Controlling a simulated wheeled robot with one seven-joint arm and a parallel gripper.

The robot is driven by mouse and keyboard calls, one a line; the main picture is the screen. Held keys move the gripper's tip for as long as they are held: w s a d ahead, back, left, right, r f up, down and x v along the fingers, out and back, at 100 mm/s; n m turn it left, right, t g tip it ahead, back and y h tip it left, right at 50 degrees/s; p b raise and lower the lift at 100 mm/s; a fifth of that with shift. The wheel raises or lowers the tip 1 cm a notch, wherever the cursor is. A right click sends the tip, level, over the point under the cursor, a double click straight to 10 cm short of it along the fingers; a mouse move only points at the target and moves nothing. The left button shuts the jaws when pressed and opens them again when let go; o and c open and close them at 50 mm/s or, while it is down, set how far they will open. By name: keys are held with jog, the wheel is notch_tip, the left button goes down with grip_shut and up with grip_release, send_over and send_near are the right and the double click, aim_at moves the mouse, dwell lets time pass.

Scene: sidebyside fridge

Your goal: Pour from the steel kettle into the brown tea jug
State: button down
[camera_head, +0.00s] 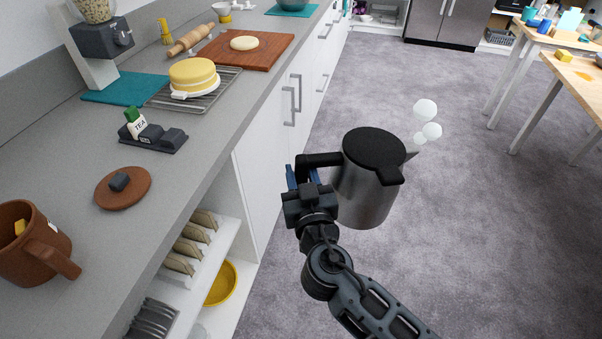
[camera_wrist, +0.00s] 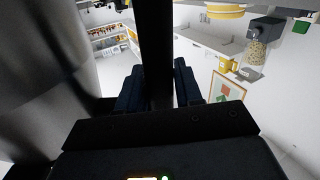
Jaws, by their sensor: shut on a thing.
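The steel kettle (camera_head: 365,185) has a black lid and a black handle and is upright in the air over the grey floor, right of the counter. White puffs like steam hang by its spout. My gripper (camera_head: 303,180) is shut on the kettle's handle; in the wrist view the fingers (camera_wrist: 158,88) close on the dark handle, with the steel body (camera_wrist: 45,80) at the left. The brown tea jug (camera_head: 35,245) stands open on the counter at the lower left, with a yellow tag inside. Its round brown lid (camera_head: 123,187) lies on the counter beside it.
A black tea holder (camera_head: 153,138), a yellow cake (camera_head: 193,76) on a rack, and a wooden board (camera_head: 245,50) with dough stand further back on the counter (camera_head: 70,150). An open shelf below holds a yellow bowl (camera_head: 222,284).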

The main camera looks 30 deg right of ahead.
aim_at(308, 170)
jog(key=shift+w+d+r+p, duration=0.25)
jog(key=shift+d+r+p, duration=0.15)
jog(key=shift+r, duration=0.2)
jog(key=shift+w+d+r+p, duration=0.25)
jog(key=shift+r+p, duration=0.1)
jog(key=shift+r, duration=0.25)
jog(key=shift+s+d+r, duration=0.1)
